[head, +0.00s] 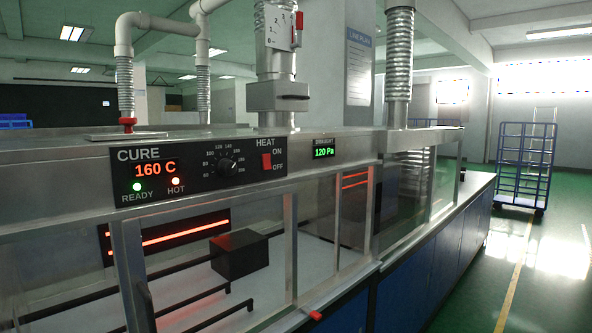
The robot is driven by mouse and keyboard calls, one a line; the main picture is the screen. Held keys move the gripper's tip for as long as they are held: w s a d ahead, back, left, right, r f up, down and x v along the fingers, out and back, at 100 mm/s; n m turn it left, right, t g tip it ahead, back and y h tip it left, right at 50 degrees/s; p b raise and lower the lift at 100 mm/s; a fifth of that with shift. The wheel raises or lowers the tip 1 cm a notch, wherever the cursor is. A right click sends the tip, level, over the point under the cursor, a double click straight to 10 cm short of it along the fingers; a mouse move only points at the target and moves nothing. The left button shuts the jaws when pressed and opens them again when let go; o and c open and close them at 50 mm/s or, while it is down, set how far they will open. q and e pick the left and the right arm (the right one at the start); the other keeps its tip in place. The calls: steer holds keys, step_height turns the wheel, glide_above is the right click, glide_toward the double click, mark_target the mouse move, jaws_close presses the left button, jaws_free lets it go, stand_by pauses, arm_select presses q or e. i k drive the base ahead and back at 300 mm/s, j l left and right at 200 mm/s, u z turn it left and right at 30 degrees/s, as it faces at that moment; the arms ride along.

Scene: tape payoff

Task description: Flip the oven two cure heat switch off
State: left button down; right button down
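The CURE control panel (205,185) is on the front top rail of the metal oven, left of centre. Its red HEAT switch (266,162) sits between the labels ON above and OFF below. The switch is too small to tell which way it is tipped. The display (155,169) reads 160 C. The green READY lamp (137,187) and the red HOT lamp (176,181) are lit. A heater (180,236) glows orange behind the glass. No label with an oven number is legible on this panel. Neither gripper shows in the head view.
A dial (227,164) is left of the switch and a green 120 Pa display (324,148) is right of it. A black box (240,254) is inside the oven. Ducts (279,70) rise above. A blue cart (524,165) stands on open floor at right.

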mark_target(265, 158)
steer(key=i+l+u, duration=0.1)
steer(key=l, duration=0.35)
steer(key=i+l+u, duration=0.15)
steer(key=l, duration=0.3)
steer(key=i+l+u, duration=0.1)
steer(key=i+l, duration=0.15)
steer(key=l, duration=0.2)
steer(key=i+l+u, duration=0.1)
steer(key=l, duration=0.35)
steer(key=i+l+u, duration=0.1)
steer(key=l, duration=0.4)
